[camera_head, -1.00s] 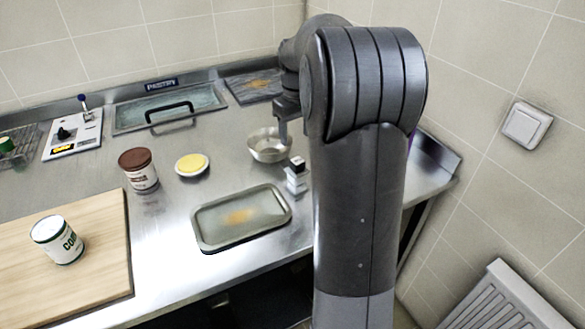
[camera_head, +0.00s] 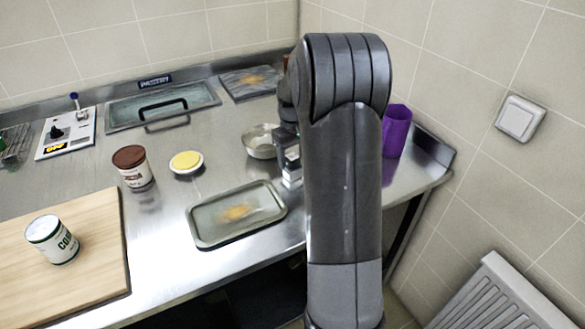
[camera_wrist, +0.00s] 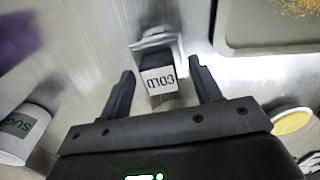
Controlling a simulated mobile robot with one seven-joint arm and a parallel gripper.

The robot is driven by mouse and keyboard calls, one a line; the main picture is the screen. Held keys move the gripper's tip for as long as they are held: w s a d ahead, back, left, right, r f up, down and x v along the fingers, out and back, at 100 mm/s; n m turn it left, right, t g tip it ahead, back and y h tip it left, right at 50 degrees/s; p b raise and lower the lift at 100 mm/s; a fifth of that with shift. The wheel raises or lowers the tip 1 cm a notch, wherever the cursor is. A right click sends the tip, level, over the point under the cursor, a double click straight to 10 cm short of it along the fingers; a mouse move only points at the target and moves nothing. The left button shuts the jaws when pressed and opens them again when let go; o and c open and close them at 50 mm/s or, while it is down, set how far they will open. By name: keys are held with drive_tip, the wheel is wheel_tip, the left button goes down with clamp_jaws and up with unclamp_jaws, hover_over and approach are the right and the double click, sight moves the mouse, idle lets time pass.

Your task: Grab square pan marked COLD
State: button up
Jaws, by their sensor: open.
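The small square pan marked COLD (camera_wrist: 158,78) shows in the wrist view as a narrow block with a pale steel rim, a black band and a white face lettered COLD. It stands on the steel counter, between and just beyond my open fingertips (camera_wrist: 161,72). In the head view the pan (camera_head: 292,177) is partly hidden under my gripper (camera_head: 287,156), right of the large tray.
A shallow tray (camera_head: 194,232) lies left of the pan; a metal bowl (camera_head: 258,147) stands behind. A yellow-topped dish (camera_head: 186,162), brown-lidded tub (camera_head: 132,168) and cutting board (camera_head: 95,275) are further left. A purple vessel (camera_head: 397,132) and white tub (camera_wrist: 17,138) stand on the opposite side.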

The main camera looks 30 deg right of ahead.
drive_tip(key=shift+f, duration=0.3)
drive_tip(key=shift+c, duration=0.4)
drive_tip(key=c, duration=1.1)
drive_tip(key=shift+r, duration=0.2)
